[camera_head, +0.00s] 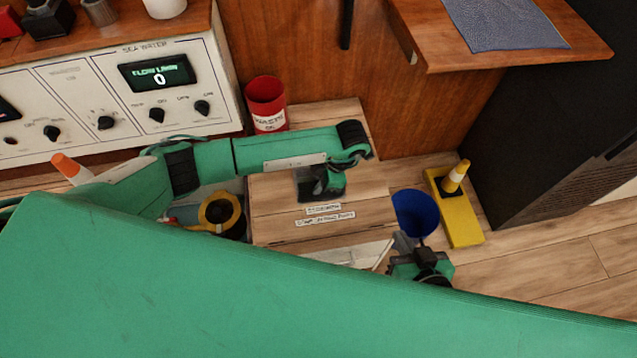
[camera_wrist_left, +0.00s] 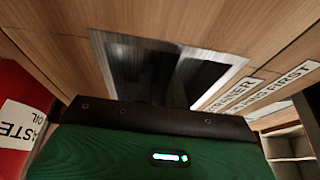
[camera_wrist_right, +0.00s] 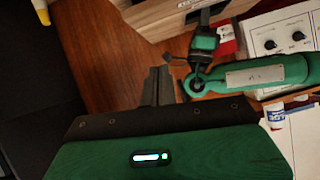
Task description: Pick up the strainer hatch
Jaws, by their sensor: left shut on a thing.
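The strainer hatch (camera_head: 283,190) is a wooden panel with printed labels near its front edge, lying over the floor in the head view. My left gripper (camera_head: 322,192) is over its upper middle and shut on it. In the left wrist view the dark fingers (camera_wrist_left: 165,85) reach to a metal-framed dark recess in the hatch's wood (camera_wrist_left: 60,50). The grip itself is hard to make out. My right gripper (camera_head: 403,242) is shut and empty, to the right of the hatch and in front of a blue bin. Its fingers (camera_wrist_right: 158,86) show together in the right wrist view.
The blue bin (camera_head: 415,213) and a yellow base with a cone (camera_head: 452,208) stand right of the hatch. A red waste oil can (camera_head: 266,105) stands behind it. A yellow ring-shaped part (camera_head: 236,209) is at left. My green arm covers the foreground.

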